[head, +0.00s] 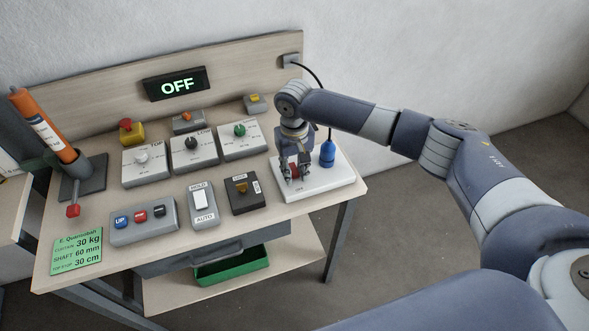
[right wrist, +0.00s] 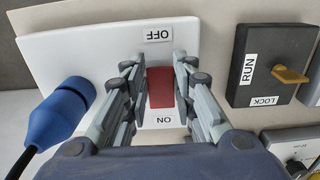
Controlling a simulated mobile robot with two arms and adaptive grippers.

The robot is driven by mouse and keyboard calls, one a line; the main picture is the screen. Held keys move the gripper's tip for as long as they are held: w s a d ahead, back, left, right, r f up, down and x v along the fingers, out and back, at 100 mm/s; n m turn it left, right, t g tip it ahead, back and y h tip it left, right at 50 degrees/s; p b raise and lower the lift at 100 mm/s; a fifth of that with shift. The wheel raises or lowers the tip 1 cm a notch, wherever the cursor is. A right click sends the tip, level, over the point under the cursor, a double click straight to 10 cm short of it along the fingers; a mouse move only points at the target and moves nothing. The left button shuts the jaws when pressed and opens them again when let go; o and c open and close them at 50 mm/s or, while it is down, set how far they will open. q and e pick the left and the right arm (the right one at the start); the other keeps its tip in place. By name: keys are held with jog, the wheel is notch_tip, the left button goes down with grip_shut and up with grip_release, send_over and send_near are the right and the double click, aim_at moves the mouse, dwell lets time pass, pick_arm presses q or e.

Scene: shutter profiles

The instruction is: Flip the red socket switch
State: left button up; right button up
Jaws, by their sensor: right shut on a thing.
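The red socket switch (right wrist: 161,88) is a rocker on a white socket plate (right wrist: 62,55), between an OFF label at the top and an ON label at the bottom of the right wrist view. My right gripper (right wrist: 160,72) has its fingers on both sides of the switch and is shut on it. In the head view the right gripper (head: 294,178) points down over the left part of the white plate (head: 326,185); a bit of red (head: 295,172) shows between its fingers. The display (head: 176,84) reads OFF. My left gripper is not in view.
A black RUN/LOCK switch box (right wrist: 272,65) is beside the plate. Dial boxes (head: 194,153) and a HOLD/AUTO switch (head: 203,204) stand to the left.

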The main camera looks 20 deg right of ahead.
jog(key=shift+w+r, duration=0.1)
jog(key=shift+w+r+g, duration=0.1)
jog(key=shift+w+g, duration=0.05)
jog(key=shift+g, duration=0.45)
jog(key=shift+w+g, duration=0.1)
jog(key=shift+g, duration=0.3)
jog(key=shift+w+g+b, duration=0.3)
jog(key=shift+g+b, duration=0.3)
jog(key=shift+b, duration=0.25)
jog(key=shift+r+g+b, duration=0.15)
jog(key=shift+g+b, duration=0.25)
jog(key=shift+b, duration=0.05)
jog(key=o, duration=1.1)
jog(key=shift+c, duration=0.2)
